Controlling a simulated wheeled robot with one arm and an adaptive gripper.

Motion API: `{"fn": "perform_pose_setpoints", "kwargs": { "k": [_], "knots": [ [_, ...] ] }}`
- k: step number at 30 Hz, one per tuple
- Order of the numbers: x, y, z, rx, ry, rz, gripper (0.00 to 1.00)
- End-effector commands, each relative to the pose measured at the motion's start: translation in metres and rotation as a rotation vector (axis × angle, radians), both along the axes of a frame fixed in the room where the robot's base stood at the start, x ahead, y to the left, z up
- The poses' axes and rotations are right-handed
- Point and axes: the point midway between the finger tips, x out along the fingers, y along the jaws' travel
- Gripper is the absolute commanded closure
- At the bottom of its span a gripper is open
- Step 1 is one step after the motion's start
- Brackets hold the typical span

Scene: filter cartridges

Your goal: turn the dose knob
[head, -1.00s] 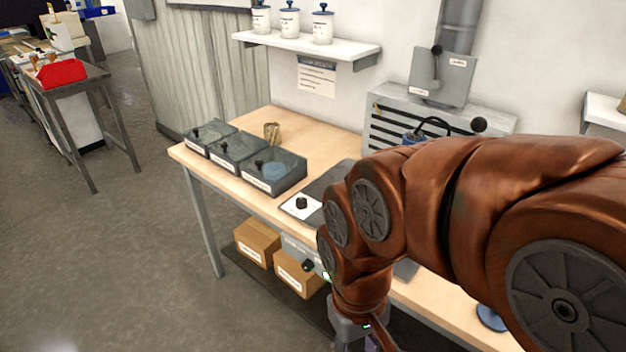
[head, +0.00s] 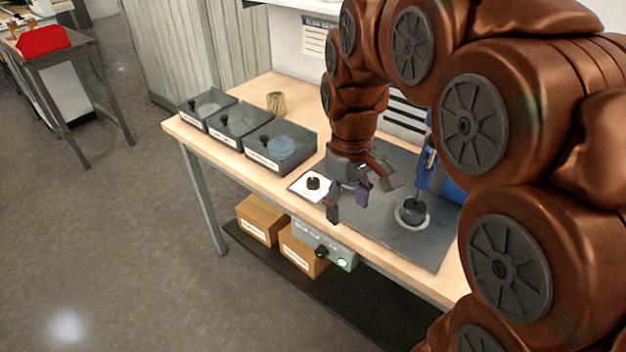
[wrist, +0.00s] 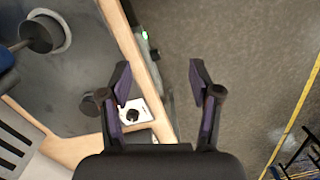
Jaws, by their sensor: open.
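A black knob (head: 313,183) stands on a white plate (head: 325,194) on the front left of the dark bench mat. It also shows in the wrist view (wrist: 132,115), partly behind the left finger. A second black knob (head: 321,252) sits on a grey box (head: 340,257) with a lit green button, under the bench's front edge. No legible label tells which is the dose knob. My gripper (head: 361,197) is open and empty, pointing down above the mat, right of the plate. In the wrist view its fingers (wrist: 160,75) are spread above the bench edge and floor.
A dark round holder in a pale ring (head: 413,212) and a blue device (head: 450,188) stand to the right on the mat. Cardboard boxes (head: 262,220) sit on the lower shelf.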

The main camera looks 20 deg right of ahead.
Motion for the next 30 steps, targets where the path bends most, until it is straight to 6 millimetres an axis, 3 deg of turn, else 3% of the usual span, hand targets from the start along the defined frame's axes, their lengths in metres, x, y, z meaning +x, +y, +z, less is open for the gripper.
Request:
{"fn": "perform_pose_setpoints", "kwargs": {
  "k": [1,9,18,24,30],
  "knots": [
    [0.018,0.0,-0.004,0.001,-0.005,0.029,0.37],
    [0.105,-0.001,-0.016,0.012,-0.036,0.208,0.37],
    [0.191,0.001,-0.041,0.022,-0.067,0.406,0.37],
    [0.224,0.002,-0.054,0.026,-0.082,0.492,0.37],
    [0.234,0.002,-0.058,0.027,-0.088,0.522,0.37]
  ]
}}
